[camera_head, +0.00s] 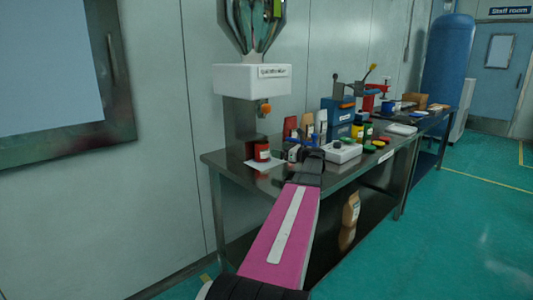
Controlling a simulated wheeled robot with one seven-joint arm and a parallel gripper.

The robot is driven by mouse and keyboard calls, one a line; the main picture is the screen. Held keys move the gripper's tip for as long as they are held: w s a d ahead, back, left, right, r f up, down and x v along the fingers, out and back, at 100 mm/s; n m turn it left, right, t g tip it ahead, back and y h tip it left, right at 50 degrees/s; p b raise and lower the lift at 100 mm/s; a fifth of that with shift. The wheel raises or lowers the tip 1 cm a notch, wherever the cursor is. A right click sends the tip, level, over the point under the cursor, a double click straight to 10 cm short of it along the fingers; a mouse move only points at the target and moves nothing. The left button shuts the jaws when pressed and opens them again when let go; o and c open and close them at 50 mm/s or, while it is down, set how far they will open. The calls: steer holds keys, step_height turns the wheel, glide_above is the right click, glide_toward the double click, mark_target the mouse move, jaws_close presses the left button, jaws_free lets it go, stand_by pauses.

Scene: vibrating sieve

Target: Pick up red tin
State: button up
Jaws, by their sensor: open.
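A red tin (262,152) with a pale label stands upright on a white sheet (268,165) at the left end of the metal table, below the white dispenser machine. My pink and black arm reaches in from the bottom over the table's front edge. My gripper (298,153) is at its far end, small in the picture, to the right of the tin and apart from it. It is open and empty. The fingertips are hard to make out against the items behind them.
The metal table (222,160) runs away to the right. The dispenser machine (253,79) stands over the tin. A white scale (342,152), small coloured lids, a blue box (337,118) and several containers crowd the table right of my gripper. A brown bag (351,210) stands beneath.

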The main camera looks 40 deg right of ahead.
mark_target(268, 146)
steer(key=x, duration=1)
steer(key=shift+w+a+r, duration=0.1)
steer(key=shift+a+r, duration=0.05)
steer(key=c, duration=1.1)
steer(key=shift+r, duration=0.1)
